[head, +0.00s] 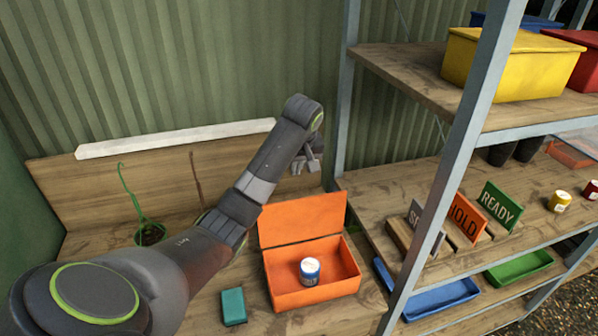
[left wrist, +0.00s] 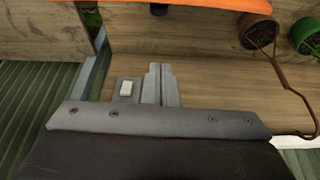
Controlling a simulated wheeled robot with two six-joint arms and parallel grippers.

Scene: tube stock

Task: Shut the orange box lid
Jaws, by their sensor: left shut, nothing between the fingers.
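The orange box (head: 316,297) stands on the wooden bench in the head view. Its lid (head: 300,218) is open, standing up and leaning back from the rear edge. In the left wrist view the shut fingers (left wrist: 161,68) point toward an orange strip (left wrist: 215,4) at the top edge, which looks like the lid. My right gripper is not in view.
A teal block (head: 233,306) lies left of the box. A metal shelf post (head: 347,90) and shelving with signs, trays and bins rise close on the right. A corrugated wall closes the back.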

